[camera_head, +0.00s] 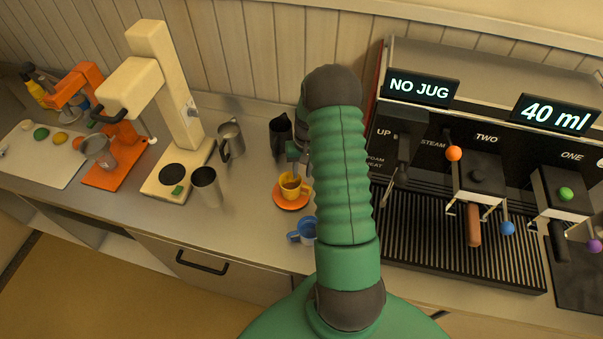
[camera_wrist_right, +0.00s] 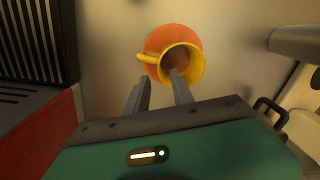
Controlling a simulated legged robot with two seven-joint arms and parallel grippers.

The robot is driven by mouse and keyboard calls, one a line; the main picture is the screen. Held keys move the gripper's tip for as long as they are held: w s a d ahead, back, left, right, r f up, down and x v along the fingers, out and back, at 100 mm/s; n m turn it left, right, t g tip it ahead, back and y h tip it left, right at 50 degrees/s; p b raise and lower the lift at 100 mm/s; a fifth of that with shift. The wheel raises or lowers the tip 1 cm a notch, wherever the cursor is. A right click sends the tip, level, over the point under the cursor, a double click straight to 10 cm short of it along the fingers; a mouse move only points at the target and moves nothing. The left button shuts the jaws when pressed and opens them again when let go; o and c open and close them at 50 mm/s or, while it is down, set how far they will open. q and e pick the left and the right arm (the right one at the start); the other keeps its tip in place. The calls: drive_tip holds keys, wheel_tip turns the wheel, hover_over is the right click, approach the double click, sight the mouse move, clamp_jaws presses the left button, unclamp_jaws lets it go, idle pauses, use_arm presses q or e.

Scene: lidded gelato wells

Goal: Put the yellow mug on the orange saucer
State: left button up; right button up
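The yellow mug (camera_head: 291,188) stands upright on the orange saucer (camera_head: 290,203) on the counter, left of my green arm. In the right wrist view the mug (camera_wrist_right: 196,66) is seen from above over the saucer (camera_wrist_right: 169,32), its handle pointing left. My right gripper (camera_wrist_right: 159,78) has its two fingers apart with a gap between them. One fingertip overlaps the mug's opening; I cannot tell whether it is inside or above it. The other is below the handle in the picture. In the head view the right gripper (camera_head: 296,157) is partly hidden. My left gripper is not in view.
A blue mug (camera_head: 304,232) stands close by, in front of the saucer. A dark jug (camera_head: 280,133) and metal jugs (camera_head: 206,188) stand behind and to the left. The espresso machine (camera_head: 480,160) fills the right. Some counter left of the saucer is clear.

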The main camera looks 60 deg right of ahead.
drive_tip(key=shift+r, duration=1)
wheel_tip(320, 180, up, 17)
drive_tip(key=d+b, duration=0.1)
drive_tip(key=b, duration=0.2)
drive_tip(key=shift+s+f+b, duration=0.2)
drive_tip(key=shift+s+b, duration=0.15)
drive_tip(key=shift+s, duration=0.1)
drive_tip(key=shift+d, duration=0.1)
